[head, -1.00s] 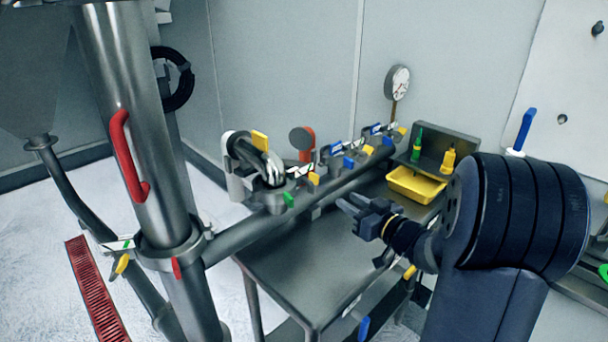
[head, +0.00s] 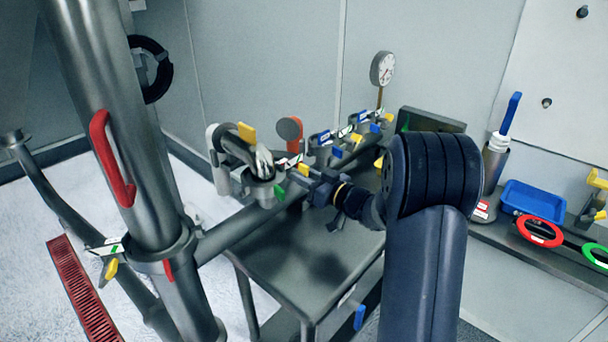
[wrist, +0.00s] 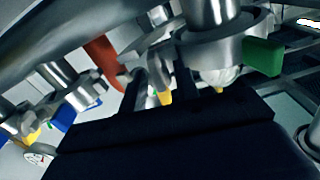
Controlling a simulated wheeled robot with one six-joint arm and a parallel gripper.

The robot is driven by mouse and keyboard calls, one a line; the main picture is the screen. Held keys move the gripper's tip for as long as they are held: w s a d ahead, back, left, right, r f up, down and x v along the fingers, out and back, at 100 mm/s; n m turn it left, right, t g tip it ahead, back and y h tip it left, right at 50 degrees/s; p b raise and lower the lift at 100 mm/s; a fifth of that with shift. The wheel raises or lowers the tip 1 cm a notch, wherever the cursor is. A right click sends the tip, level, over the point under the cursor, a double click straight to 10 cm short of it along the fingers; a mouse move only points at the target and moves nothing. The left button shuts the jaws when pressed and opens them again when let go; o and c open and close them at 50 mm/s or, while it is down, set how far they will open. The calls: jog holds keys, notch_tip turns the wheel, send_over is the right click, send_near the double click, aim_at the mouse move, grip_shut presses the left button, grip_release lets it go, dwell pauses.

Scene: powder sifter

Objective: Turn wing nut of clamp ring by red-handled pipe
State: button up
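The large upright metal pipe (head: 165,200) with a red handle (head: 110,158) stands at the left of the head view. A clamp ring (head: 165,258) circles it, with a small red wing tab (head: 168,271) at its front and a yellow one (head: 111,268) to its left. My gripper (head: 312,180) is well to the right of that ring, near a green wing tab (head: 280,192) on a fitting of the horizontal pipe. In the wrist view the green tab (wrist: 263,57) lies right of my fingers (wrist: 158,85), which are apart with nothing visibly held.
A smaller red fitting (head: 292,130) stands behind my gripper; it also shows in the wrist view (wrist: 103,60). Several valves with blue and yellow tabs line the horizontal pipe. A steel table (head: 285,255) is below. A blue tray (head: 530,200) sits on the right shelf.

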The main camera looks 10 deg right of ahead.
jog(key=shift+w+a, duration=0.1)
jog(key=shift+c, duration=0.2)
grip_shut()
